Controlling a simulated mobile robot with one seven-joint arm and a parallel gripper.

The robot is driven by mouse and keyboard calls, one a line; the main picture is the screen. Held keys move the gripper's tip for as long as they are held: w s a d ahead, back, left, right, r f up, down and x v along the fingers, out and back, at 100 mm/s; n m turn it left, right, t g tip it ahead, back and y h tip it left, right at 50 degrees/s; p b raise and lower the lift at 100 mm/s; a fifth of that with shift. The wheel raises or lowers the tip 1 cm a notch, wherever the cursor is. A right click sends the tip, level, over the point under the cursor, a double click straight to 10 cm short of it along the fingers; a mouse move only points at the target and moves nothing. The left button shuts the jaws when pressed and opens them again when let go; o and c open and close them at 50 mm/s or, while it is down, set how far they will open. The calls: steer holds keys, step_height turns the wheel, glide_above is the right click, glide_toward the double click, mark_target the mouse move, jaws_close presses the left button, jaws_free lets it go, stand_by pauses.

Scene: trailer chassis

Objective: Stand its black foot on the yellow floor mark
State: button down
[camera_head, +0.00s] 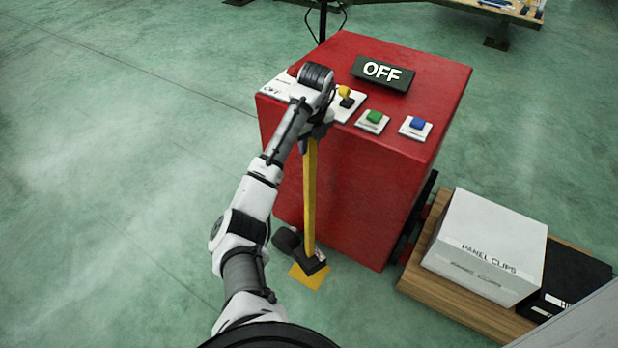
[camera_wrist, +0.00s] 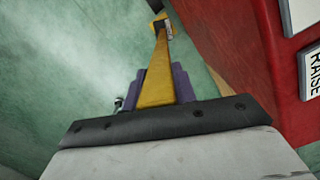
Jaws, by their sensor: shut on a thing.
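A yellow pole (camera_head: 310,200) hangs down beside the front of the red box, close to upright. Its black foot (camera_head: 313,264) overlaps the yellow floor mark (camera_head: 307,280) in the head view. I cannot tell whether the foot touches the floor; part of the mark shows in front of it. My gripper (camera_head: 307,144) is shut on the upper part of the pole. In the wrist view the purple fingers (camera_wrist: 163,86) sit on both sides of the yellow pole (camera_wrist: 158,70), and the black foot (camera_wrist: 163,26) shows small at its far end.
The red box (camera_head: 350,180) stands just behind the pole, with an OFF sign (camera_head: 382,73), a green button (camera_head: 374,117) and a blue button (camera_head: 417,123) on top. A white PANEL CLIPS box (camera_head: 485,245) sits on a wooden pallet (camera_head: 455,308) at right. The green floor at left is clear.

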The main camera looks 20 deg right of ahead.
mark_target(309, 170)
step_height(309, 170, down, 10)
steer(key=shift+f+p, duration=0.1)
steer(key=shift+p, duration=0.7)
steer(key=shift+f, duration=0.15)
steer(key=c, duration=1.1)
jaws_free()
steer(key=r, duration=0.3)
steer(key=r+b, duration=0.1)
steer(key=r, duration=0.3)
steer(key=s+r, duration=0.1)
steer(key=r, duration=0.3)
steer(key=shift+d+b, duration=0.1)
steer(key=shift+b, duration=0.25)
steer(key=shift+s+r, duration=0.2)
steer(key=shift+r, duration=0.4)
